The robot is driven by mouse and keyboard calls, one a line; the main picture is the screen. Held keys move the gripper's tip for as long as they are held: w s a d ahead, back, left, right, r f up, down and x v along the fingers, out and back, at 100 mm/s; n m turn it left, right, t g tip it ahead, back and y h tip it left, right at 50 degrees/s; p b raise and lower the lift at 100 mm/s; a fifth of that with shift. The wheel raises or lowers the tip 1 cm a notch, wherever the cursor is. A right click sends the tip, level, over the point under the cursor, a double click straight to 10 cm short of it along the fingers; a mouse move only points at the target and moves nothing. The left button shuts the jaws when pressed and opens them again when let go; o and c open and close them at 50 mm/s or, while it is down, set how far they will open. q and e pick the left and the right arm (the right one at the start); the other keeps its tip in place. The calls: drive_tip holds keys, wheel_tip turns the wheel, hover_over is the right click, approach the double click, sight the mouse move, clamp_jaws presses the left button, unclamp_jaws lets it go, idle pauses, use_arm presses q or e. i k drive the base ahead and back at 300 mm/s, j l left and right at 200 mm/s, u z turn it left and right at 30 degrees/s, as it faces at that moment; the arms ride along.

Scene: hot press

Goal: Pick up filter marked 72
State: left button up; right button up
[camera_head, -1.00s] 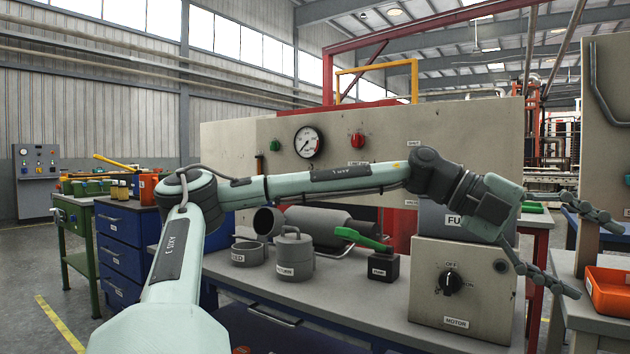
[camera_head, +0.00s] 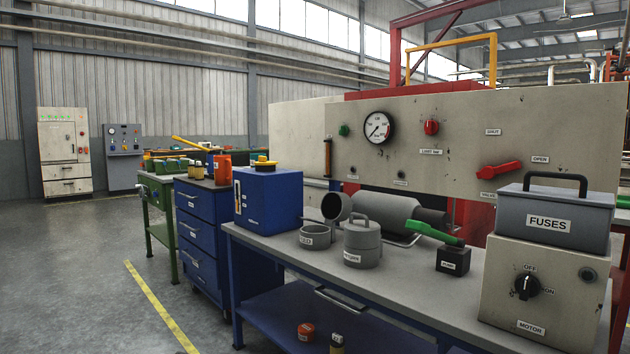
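No marking 72 is legible in the head view. Small cylinders that may be filters show in several places. An orange cylinder with a pale label (camera_head: 306,332) stands on the lower shelf of the workbench. A small dark-topped cylinder (camera_head: 337,344) stands beside it, cut by the bottom edge. Small yellowish cylinders (camera_head: 196,169) and an orange container (camera_head: 222,168) stand on the blue drawer cabinet (camera_head: 201,235). Several green items (camera_head: 173,165) sit on the green bench behind it. Neither of my grippers is in view.
Open floor with a yellow line (camera_head: 160,305) lies at left.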

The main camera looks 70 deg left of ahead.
sight(199, 171)
drive_tip(key=j+u, duration=0.15)
drive_tip(key=u, duration=0.3)
drive_tip(key=j+u, duration=0.2)
drive_tip(key=u, duration=0.2)
drive_tip(key=j+u, duration=0.2)
drive_tip(key=u, duration=0.25)
drive_tip(key=j+u, duration=0.2)
drive_tip(key=j, duration=0.15)
drive_tip(key=i+j+u, duration=0.1)
drive_tip(key=j+u, duration=0.15)
drive_tip(key=i+j+u, duration=0.2)
drive_tip(key=j, duration=0.25)
drive_tip(key=i+j+u, duration=0.1)
drive_tip(key=j, duration=0.25)
drive_tip(key=i+j+u, duration=0.15)
drive_tip(key=j, duration=0.2)
drive_tip(key=i+j+u, duration=0.1)
drive_tip(key=j, duration=0.25)
drive_tip(key=i+j, duration=0.4)
drive_tip(key=i+j+u, duration=0.1)
drive_tip(key=i+j, duration=0.3)
drive_tip(key=j, duration=0.2)
